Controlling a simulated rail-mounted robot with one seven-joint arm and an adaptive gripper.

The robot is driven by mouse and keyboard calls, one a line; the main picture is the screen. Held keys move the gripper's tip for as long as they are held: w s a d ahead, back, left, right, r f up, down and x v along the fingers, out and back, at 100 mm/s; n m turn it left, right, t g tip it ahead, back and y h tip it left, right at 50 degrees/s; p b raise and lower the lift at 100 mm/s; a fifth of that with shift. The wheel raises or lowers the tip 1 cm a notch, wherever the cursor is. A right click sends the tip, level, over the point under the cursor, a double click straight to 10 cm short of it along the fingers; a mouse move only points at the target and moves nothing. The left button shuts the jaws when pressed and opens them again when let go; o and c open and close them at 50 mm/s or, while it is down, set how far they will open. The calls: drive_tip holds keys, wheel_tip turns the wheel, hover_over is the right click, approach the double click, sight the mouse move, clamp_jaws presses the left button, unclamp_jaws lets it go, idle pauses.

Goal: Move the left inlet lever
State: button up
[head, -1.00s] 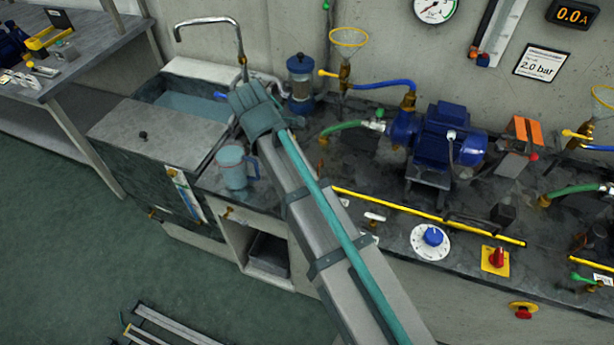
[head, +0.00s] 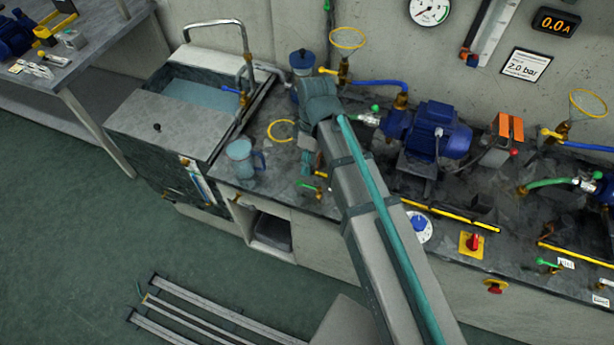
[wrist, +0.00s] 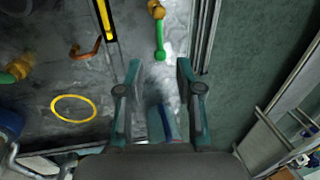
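A small lever with a green handle on a brass fitting (head: 308,186) sits near the front edge of the bench, left of my arm; I take it for the left inlet lever. In the wrist view its green handle (wrist: 160,45) lies just beyond my fingertips, roughly centred between them, with its brass fitting (wrist: 156,9) further up. My gripper (wrist: 160,75) is open, with a clear gap between the fingers and nothing visibly held. In the head view my gripper (head: 308,168) points down close to the lever, partly hidden by my arm. I cannot tell whether it touches.
A yellow ring (head: 281,131) lies on the bench, and a clear jug (head: 241,158) stands left of the lever. The sink (head: 200,90) and tap are further left. The blue pump (head: 440,130) stands right of my arm. A yellow rail (head: 450,214) runs along the front.

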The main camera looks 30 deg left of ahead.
sight(309, 186)
drive_tip(key=shift+s+d+f+p, duration=0.1)
drive_tip(key=shift+s+f+p, duration=0.15)
drive_tip(key=shift+f, duration=0.9)
drive_tip(key=shift+s+f+p, duration=0.2)
drive_tip(key=shift+f+p, duration=0.1)
drive_tip(key=shift+f, duration=0.8)
drive_tip(key=shift+s+d+f+p, duration=0.1)
drive_tip(key=shift+s+f+p, duration=0.15)
drive_tip(key=shift+f, duration=0.9)
clamp_jaws()
drive_tip(key=shift+a, duration=0.1)
